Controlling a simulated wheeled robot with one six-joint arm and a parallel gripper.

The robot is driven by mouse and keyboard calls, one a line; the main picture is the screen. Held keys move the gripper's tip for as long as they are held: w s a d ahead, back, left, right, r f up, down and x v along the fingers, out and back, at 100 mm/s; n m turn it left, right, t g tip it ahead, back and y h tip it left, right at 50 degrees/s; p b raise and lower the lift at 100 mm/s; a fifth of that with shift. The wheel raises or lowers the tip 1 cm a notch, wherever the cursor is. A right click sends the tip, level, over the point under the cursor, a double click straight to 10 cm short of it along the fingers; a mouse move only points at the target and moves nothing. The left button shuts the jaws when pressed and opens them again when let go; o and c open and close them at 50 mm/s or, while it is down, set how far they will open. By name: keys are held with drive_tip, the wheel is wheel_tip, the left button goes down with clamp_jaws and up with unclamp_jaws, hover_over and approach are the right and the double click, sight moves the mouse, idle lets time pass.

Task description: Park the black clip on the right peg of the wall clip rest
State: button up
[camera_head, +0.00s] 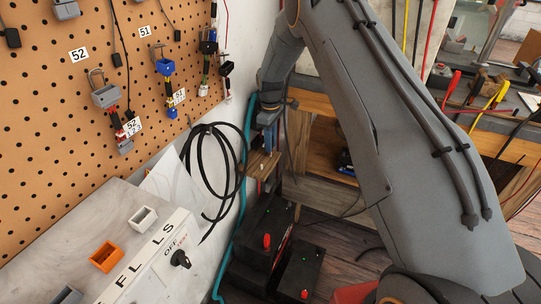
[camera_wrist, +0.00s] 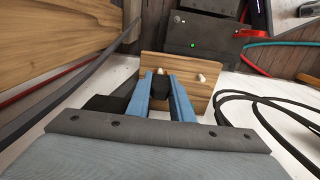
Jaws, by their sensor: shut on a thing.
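My gripper (camera_wrist: 161,88) has two blue fingers shut on the black clip (camera_wrist: 161,87), a small dark piece between the fingertips. The wooden clip rest (camera_wrist: 186,91) is just beyond the fingertips, with two pale pegs. One peg (camera_wrist: 160,71) shows right behind the clip, and the other peg (camera_wrist: 202,78) stands bare to the right in the wrist view. I cannot tell whether the clip touches the near peg. In the head view, my gripper (camera_head: 267,122) points down just above the rest (camera_head: 262,164), beside the wall. The clip is not clear there.
Black boxes with red knobs (camera_head: 264,241) stand below the rest. A coiled black cable (camera_head: 211,171) and a teal hose (camera_head: 244,150) run along the wall to its left. A pegboard (camera_head: 60,130) with hanging locks fills the left. A wooden bench (camera_head: 325,150) stands behind.

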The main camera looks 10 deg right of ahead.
drive_tip(key=shift+f, duration=0.35)
drive_tip(key=o, duration=0.8)
drive_tip(key=shift+o, duration=0.2)
drive_tip(key=shift+r, duration=0.1)
drive_tip(key=shift+r+p, duration=1.6)
drive_tip(key=shift+r, duration=2.6)
